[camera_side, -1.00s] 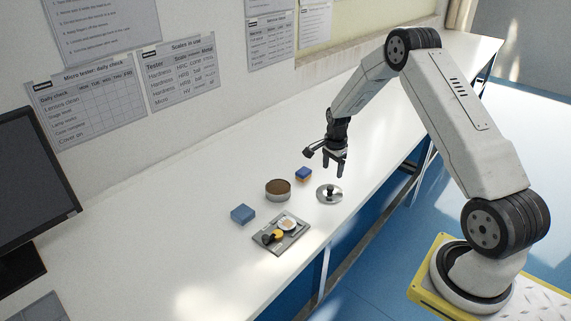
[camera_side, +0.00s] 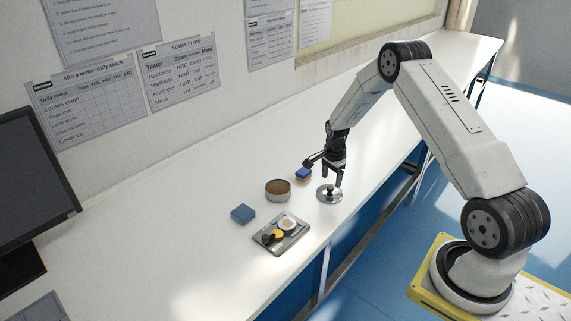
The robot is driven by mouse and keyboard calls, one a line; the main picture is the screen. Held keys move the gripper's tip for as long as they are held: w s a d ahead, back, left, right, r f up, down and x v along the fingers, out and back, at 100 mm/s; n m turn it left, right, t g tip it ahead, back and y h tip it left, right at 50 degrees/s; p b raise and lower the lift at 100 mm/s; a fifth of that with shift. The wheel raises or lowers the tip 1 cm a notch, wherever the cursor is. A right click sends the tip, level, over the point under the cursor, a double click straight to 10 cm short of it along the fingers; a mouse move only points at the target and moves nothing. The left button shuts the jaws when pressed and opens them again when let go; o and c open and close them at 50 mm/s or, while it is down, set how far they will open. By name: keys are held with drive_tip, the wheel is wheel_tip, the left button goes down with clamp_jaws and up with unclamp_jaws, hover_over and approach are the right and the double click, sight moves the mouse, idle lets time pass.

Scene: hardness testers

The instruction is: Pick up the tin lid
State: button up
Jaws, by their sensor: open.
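The tin lid (camera_side: 325,196) is a round, shiny silver disc with a dark knob in its middle. It lies flat on the white bench near the front edge. My gripper (camera_side: 331,183) is open and points down over the lid, with its fingertips close to the knob. I cannot tell whether the fingers touch it. A round tin (camera_side: 278,193) with a brown top surface and metal side stands just left of the lid.
A blue and orange block (camera_side: 303,174) sits close behind the lid, near my gripper. A blue box (camera_side: 243,214) stands left of the tin. A grey tray (camera_side: 268,245) with small round items lies in front. A monitor (camera_side: 35,185) is at far left.

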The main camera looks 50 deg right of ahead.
sight(331, 187)
drive_tip(key=shift+f, duration=1.9)
clamp_jaws()
